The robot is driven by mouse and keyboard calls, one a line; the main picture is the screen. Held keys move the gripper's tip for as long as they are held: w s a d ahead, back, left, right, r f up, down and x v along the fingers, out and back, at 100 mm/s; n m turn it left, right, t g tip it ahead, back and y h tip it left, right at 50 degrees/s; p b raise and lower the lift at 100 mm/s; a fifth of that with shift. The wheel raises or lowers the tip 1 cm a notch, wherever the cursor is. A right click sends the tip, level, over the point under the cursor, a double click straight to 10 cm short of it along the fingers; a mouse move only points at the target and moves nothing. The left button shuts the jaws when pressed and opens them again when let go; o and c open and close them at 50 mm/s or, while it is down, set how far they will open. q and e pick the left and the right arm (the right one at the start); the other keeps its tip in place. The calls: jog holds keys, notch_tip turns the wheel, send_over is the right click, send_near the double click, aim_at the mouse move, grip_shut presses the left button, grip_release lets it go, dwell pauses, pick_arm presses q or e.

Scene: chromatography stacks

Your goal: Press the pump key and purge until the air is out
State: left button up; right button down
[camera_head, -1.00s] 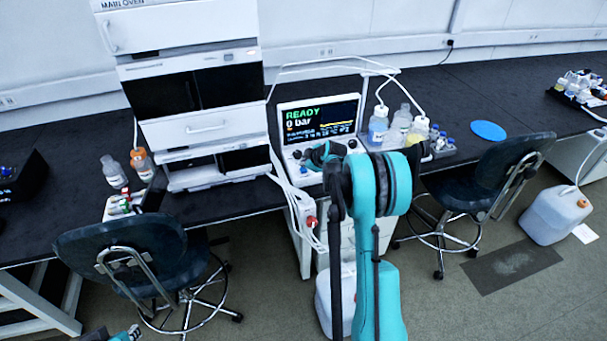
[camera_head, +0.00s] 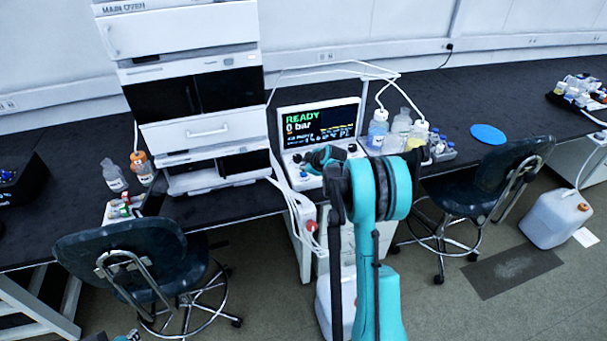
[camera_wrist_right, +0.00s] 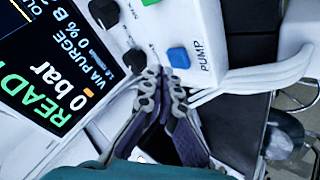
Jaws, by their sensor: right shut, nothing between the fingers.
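The pump module's screen (camera_head: 318,122) reads READY and 0 bar in the head view. In the right wrist view the screen (camera_wrist_right: 55,62) also shows the words VIA PURGE. The blue pump key (camera_wrist_right: 178,57), with the label PUMP beside it, sits on the white panel. My right gripper (camera_wrist_right: 161,72) is shut and empty, its fingertips close to the blue key's lower left; I cannot tell whether they touch it. In the head view this gripper is mostly hidden by my arm. A sliver of my left arm's end shows at the bottom left edge.
Black knobs (camera_wrist_right: 134,61) sit beside the fingers on the panel. Solvent bottles (camera_head: 378,128) stand right of the module, and a tall white instrument stack (camera_head: 190,90) stands left. White tubing (camera_wrist_right: 255,78) runs near the panel. Two chairs (camera_head: 130,262) stand in front of the bench.

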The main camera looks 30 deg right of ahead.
aim_at(304, 175)
jog(key=shift+f, duration=0.1)
dwell(0.3)
jog(key=shift+f+b, duration=0.35)
jog(key=shift+f+b, duration=0.4)
jog(key=shift+f, duration=0.1)
dwell(0.7)
jog(key=shift+r, duration=0.15)
jog(key=shift+r+p, duration=0.55)
jog(key=shift+r, duration=0.25)
jog(key=shift+r+p, duration=1.6)
jog(key=shift+r, duration=0.9)
